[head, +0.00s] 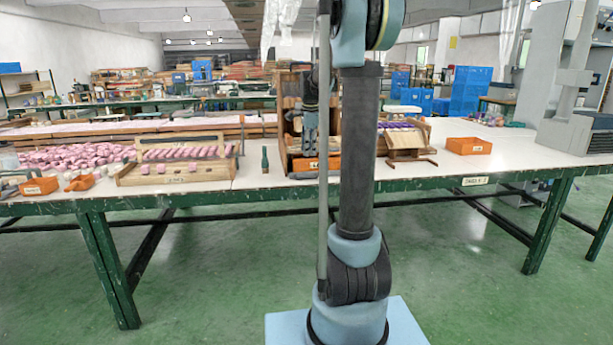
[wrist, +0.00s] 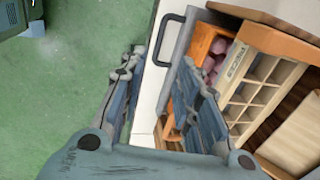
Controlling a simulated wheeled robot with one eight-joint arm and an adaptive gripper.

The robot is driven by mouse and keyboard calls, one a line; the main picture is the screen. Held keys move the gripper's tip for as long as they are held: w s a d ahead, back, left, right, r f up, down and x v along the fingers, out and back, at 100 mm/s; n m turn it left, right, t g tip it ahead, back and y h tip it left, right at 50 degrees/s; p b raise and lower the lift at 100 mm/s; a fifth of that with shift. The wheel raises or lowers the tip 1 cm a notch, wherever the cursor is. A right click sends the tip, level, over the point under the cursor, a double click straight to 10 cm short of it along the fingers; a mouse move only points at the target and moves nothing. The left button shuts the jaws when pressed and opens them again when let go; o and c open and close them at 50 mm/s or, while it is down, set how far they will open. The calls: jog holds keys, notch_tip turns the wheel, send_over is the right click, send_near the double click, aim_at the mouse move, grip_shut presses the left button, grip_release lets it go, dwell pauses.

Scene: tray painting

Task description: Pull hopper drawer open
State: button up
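The wooden hopper (head: 290,103) stands on the table behind my arm, which hides part of it. In the wrist view a dark U-shaped handle (wrist: 163,40) sticks out from a narrow grey front (wrist: 184,35), seemingly the drawer front. I see no gap that shows it pulled out. My gripper (wrist: 160,65) is open and empty, also in front of the hopper in the head view (head: 310,140). The handle lies just beyond and between the fingertips, with no visible contact. An orange bin (wrist: 203,42) with pink pieces is beside the grey front.
A wooden compartment rack (wrist: 262,85) lies close to the right finger. On the table (head: 250,178), a wooden tray of pink pieces (head: 180,172) and a green bottle (head: 265,160) stand left of the hopper. A wooden stand (head: 408,142) and orange bin (head: 468,146) are to the right.

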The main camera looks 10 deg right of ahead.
jog(key=f, duration=0.4)
jog(key=w+f, duration=0.1)
jog(key=f, duration=0.3)
jog(key=w+f, duration=0.1)
jog(key=f, duration=0.3)
jog(key=shift+c, duration=0.2)
jog(key=shift+a, duration=0.1)
grip_shut()
